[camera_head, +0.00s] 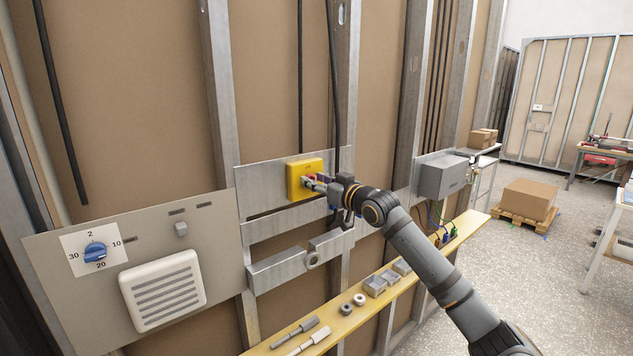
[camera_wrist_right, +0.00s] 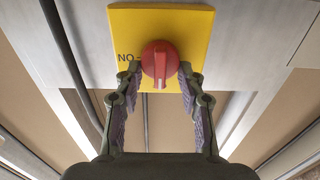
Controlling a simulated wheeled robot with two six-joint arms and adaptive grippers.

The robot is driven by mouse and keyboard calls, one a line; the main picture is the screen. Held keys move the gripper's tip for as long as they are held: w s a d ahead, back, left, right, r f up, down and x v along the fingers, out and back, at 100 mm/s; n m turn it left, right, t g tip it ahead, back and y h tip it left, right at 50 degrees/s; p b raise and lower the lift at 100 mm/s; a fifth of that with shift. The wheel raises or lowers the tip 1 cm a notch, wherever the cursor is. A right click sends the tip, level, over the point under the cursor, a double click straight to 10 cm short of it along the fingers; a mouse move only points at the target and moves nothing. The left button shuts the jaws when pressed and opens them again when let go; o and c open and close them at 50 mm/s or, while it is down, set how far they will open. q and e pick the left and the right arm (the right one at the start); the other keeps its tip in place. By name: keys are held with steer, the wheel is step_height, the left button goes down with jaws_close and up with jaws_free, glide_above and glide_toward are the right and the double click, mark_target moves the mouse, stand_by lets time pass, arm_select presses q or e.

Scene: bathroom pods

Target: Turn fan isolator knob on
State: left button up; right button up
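The fan isolator is a yellow box (camera_head: 296,181) on a metal plate on the wall; it also shows in the wrist view as a yellow face (camera_wrist_right: 196,30). Its red knob (camera_wrist_right: 160,60) sits in the middle, with the bar upright in that view and letters reading "NO" to its left. My right gripper (camera_head: 318,184) is at the box front and partly hides the knob. In the wrist view its two fingertips (camera_wrist_right: 160,72) stand on either side of the lower knob, very close to it; a thin gap seems to show. My left gripper is not in view.
Left on the panel are a blue dial (camera_head: 95,252) and a white vent (camera_head: 163,291). Metal brackets (camera_head: 300,262) run below the box. A yellow shelf (camera_head: 335,325) with small parts lies lower, and a grey box (camera_head: 442,178) is to the right.

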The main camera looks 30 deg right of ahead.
steer(key=c, duration=0.3)
steer(key=shift+d+f+m+b, duration=0.2)
steer(key=shift+m+b, duration=0.65)
steer(key=shift+m, duration=2.1)
steer(key=shift+d+f+m+b, duration=0.15)
steer(key=shift+m+b, duration=0.65)
steer(key=shift+m, duration=2.2)
steer(key=shift+d+f+m+b, duration=0.2)
steer(key=shift+m+b, duration=0.65)
steer(key=shift+m, duration=2.1)
steer(key=o, duration=1.1)
steer(key=shift+o, duration=0.2)
